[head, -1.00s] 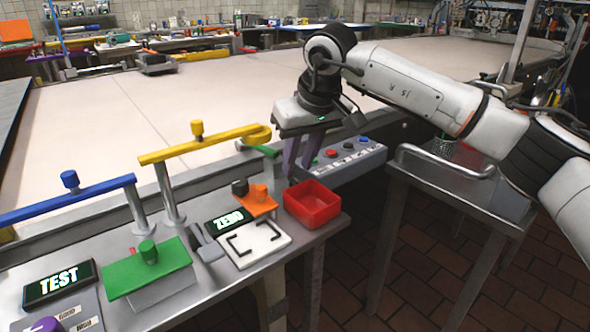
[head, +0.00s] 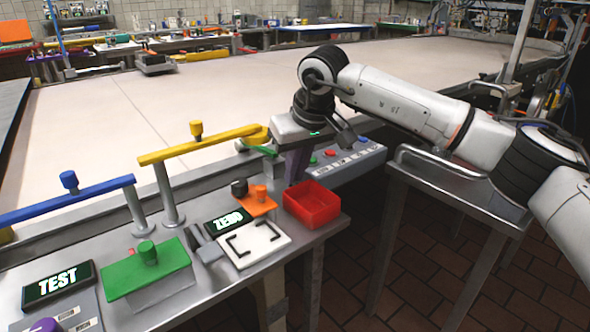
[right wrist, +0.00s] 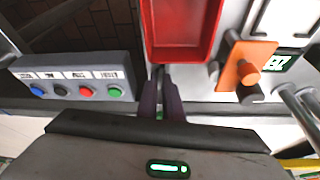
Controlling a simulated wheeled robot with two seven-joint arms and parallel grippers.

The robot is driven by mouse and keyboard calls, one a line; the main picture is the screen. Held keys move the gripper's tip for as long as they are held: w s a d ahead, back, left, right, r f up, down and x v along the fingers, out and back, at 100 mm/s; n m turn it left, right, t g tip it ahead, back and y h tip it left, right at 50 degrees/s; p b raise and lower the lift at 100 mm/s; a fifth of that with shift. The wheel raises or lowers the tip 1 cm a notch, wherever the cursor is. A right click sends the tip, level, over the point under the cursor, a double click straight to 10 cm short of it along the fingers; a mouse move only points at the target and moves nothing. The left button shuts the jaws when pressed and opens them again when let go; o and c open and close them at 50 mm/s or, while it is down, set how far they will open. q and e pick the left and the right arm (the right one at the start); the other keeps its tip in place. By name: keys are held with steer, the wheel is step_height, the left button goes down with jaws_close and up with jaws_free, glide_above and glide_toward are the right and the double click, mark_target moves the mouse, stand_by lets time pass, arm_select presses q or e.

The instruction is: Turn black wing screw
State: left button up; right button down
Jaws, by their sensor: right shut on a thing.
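My right gripper (head: 295,172) is at the rail edge just behind the red bin, with its purple fingers pointing down. In the right wrist view its fingers (right wrist: 162,84) are close together, shut on a small dark thing, which I take to be the black wing screw (right wrist: 160,72). Most of it is hidden between the fingers, so its wings and angle cannot be made out. My left gripper is not in view.
A red bin (head: 313,213) stands right beside the fingers. A button box (head: 350,160) is to the right.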

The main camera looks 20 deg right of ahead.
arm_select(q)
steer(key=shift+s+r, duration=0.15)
arm_select(e)
steer(key=shift+r+m, duration=0.1)
steer(key=shift+m, duration=0.2)
steer(key=shift+a+m+h+p, duration=0.15)
steer(key=shift+m+h+p, duration=0.25)
steer(key=shift+m+p, duration=0.15)
steer(key=m+h+p, duration=0.1)
steer(key=m, duration=0.2)
steer(key=shift+a, duration=0.15)
steer(key=shift+m+h+p, duration=0.3)
steer(key=shift+m+p, duration=0.2)
steer(key=shift+m, duration=0.25)
steer(key=shift+w+a+m+h+p, duration=0.1)
steer(key=shift+m+h+p, duration=0.25)
steer(key=shift+m, duration=0.45)
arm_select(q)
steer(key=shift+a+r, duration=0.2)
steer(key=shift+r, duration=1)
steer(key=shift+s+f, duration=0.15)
arm_select(e)
steer(key=c, duration=1.9)
jaws_free()
